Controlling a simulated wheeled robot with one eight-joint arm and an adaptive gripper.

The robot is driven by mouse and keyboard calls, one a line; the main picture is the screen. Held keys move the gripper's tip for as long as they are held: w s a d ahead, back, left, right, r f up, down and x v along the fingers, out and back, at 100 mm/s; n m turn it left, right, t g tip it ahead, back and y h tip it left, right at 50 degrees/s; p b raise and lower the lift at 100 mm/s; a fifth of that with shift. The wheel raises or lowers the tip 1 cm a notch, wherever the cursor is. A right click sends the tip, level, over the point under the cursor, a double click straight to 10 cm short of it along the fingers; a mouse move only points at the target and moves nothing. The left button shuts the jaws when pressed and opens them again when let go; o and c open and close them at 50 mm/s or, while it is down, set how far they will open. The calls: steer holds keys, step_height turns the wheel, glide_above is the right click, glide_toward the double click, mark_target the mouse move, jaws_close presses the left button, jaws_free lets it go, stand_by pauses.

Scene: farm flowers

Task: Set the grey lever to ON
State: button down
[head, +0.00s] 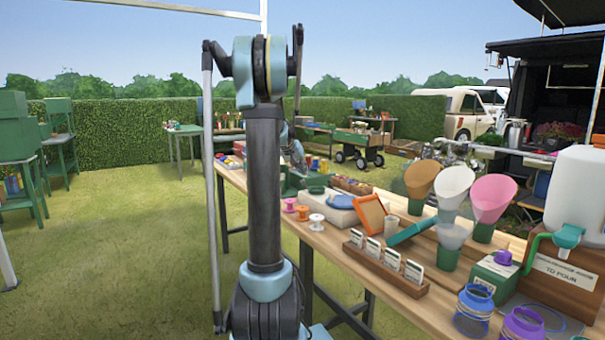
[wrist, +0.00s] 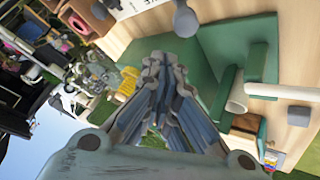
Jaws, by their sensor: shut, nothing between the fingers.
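In the wrist view, my gripper (wrist: 165,62) is shut and empty, its fingertips together over a green housing (wrist: 235,45). A grey round-ended piece on a short stem, which looks like the grey lever (wrist: 186,22), shows above and right of the fingertips, apart from them. It is beside a white label (wrist: 128,7) whose lettering I cannot read. In the head view my arm hides most of the gripper, and I cannot make out the lever.
In the head view, a long wooden table (head: 345,248) runs from centre to lower right. It holds spools (head: 317,222), an orange frame (head: 369,214), a card rack (head: 385,268), funnels (head: 454,184) and a white dispenser (head: 577,195). Open grass (head: 120,255) lies left.

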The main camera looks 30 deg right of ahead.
steer(key=a+v, duration=0.1)
steer(key=v, duration=0.9)
steer(key=shift+f, duration=0.4)
steer(key=shift+d, duration=0.1)
steer(key=s+a+f+n+y, duration=0.2)
steer(key=s+a+f, duration=0.3)
steer(key=s+a, duration=0.4)
steer(key=s+a+f+n+y, duration=0.1)
steer(key=s+a+f+y, duration=0.1)
steer(key=s+a+f, duration=0.5)
steer(key=s+a+f+n+y, duration=0.1)
steer(key=s+a+f+n, duration=0.15)
steer(key=s+a, duration=0.85)
steer(key=s+a+f+n+g+y, duration=0.1)
steer(key=s+a+f, duration=0.4)
steer(key=s+f, duration=0.5)
steer(key=s+n+y, duration=0.1)
steer(key=s, duration=0.2)
steer(key=shift+s+f+y, duration=0.3)
steer(key=shift+s+f, duration=0.1)
steer(key=shift+a, duration=0.1)
